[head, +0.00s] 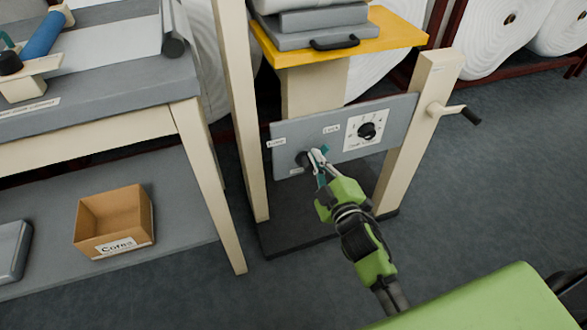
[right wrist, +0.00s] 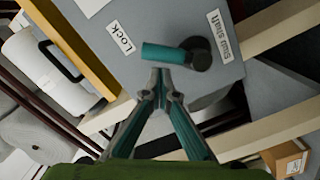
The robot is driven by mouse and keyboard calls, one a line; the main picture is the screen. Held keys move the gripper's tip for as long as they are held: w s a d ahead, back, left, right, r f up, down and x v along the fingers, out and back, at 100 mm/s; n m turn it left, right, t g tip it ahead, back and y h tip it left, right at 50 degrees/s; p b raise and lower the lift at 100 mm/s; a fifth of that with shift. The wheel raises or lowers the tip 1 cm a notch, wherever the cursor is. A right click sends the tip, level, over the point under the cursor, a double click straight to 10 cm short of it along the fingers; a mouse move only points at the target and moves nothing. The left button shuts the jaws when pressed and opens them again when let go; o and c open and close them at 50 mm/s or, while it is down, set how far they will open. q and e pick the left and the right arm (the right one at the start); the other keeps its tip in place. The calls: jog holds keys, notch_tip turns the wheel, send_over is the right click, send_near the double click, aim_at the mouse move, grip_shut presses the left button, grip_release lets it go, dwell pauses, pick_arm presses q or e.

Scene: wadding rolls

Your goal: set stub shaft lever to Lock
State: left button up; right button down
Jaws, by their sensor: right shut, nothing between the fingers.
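The stub shaft lever has a dark round hub (head: 303,158) on the grey panel (head: 383,117), with a teal handle. In the right wrist view the handle (right wrist: 163,54) points left from the hub (right wrist: 201,53), a little below the "Lock" label (right wrist: 120,37). The "Lock" label (head: 331,129) is up and right of the hub in the head view. My right gripper (head: 317,157) is shut and empty. In the right wrist view its tips (right wrist: 163,82) are just below the handle; I cannot tell if they touch. My left gripper is not in view.
A black dial (head: 367,131) sits right of the lever, and a crank handle (head: 452,110) sticks out from the right post. A yellow shelf (head: 390,32) overhangs the panel. A workbench (head: 110,95) stands left, with a cardboard box (head: 114,219) on its lower shelf.

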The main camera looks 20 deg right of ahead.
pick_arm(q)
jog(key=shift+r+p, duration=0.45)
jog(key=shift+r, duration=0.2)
pick_arm(e)
jog(key=shift+d+m, duration=0.35)
jog(key=shift+m, duration=0.35)
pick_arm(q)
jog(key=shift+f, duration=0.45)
pick_arm(e)
jog(key=shift+f, duration=0.1)
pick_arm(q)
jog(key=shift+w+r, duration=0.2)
